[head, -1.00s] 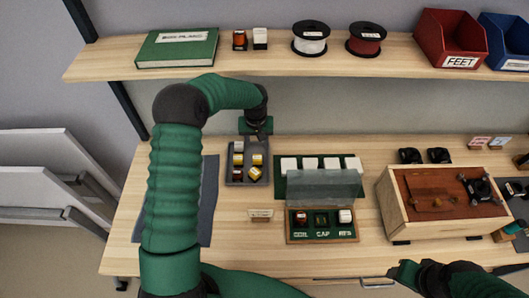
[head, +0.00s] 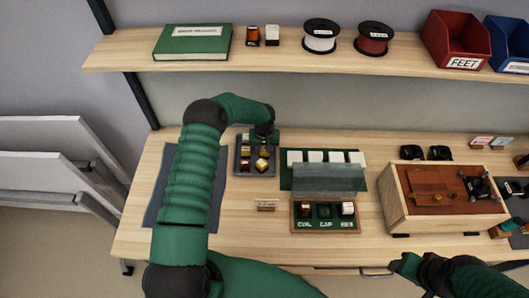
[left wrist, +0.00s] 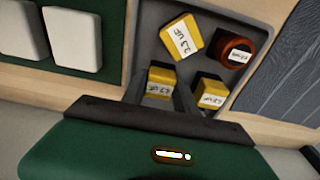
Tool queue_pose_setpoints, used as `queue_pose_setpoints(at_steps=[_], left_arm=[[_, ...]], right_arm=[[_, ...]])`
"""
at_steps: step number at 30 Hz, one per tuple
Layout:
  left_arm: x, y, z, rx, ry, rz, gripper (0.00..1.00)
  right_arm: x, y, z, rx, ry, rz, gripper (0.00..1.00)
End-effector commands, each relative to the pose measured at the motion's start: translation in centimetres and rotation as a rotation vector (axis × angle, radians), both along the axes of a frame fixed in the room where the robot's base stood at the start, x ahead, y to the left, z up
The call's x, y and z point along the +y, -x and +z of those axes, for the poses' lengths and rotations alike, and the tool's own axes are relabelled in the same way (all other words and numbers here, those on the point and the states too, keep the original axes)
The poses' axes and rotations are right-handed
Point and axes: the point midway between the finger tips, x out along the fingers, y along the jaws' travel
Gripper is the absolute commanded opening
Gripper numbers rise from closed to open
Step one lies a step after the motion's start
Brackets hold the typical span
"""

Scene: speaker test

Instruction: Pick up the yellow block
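A grey tray (head: 239,172) on the bench holds yellow blocks and a dark red coil. In the left wrist view there are three yellow blocks: one between my fingers (left wrist: 160,81), one to the right (left wrist: 210,91), and a tilted one (left wrist: 182,38) further off. The dark red coil (left wrist: 235,51) lies beside the tilted one. My left gripper (head: 262,141) is at the tray's far end. In the wrist view its fingers (left wrist: 160,88) stand apart on either side of the first block, with small gaps seeming to show. My right gripper (head: 402,266) is low at the right; its fingertips are unclear.
A green mat with white blocks (head: 328,157) and a labelled sorting box (head: 324,231) lie right of the tray. A wooden box (head: 440,200) stands further right. A blue-grey mat (head: 218,190) lies left. A shelf (head: 280,55) hangs above the back of the bench.

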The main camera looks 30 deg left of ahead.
Motion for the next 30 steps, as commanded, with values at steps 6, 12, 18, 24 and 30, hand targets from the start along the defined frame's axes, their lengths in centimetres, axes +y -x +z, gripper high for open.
queue_pose_setpoints(at_steps=[6,12,18,24,30], left_arm=[[0.0,0.0,0.0,0.001,0.001,0.000,0.05],[0.0,0.1,0.0,0.001,0.001,0.000,0.00],[0.1,-0.1,1.2,-0.002,-0.002,-0.002,0.00],[0.1,0.0,6.0,-0.004,-0.004,-0.001,0.00],[0.0,0.0,9.5,-0.002,-0.001,0.000,0.00]], right_arm=[[0.0,0.0,0.0,0.000,0.000,0.000,0.54],[0.0,0.0,0.0,0.000,0.000,0.000,0.54],[0.0,0.0,-0.3,0.000,0.000,0.000,0.54],[0.0,0.0,-1.4,0.000,0.000,0.000,0.54],[0.0,0.0,-1.8,0.000,0.000,0.000,0.54]])
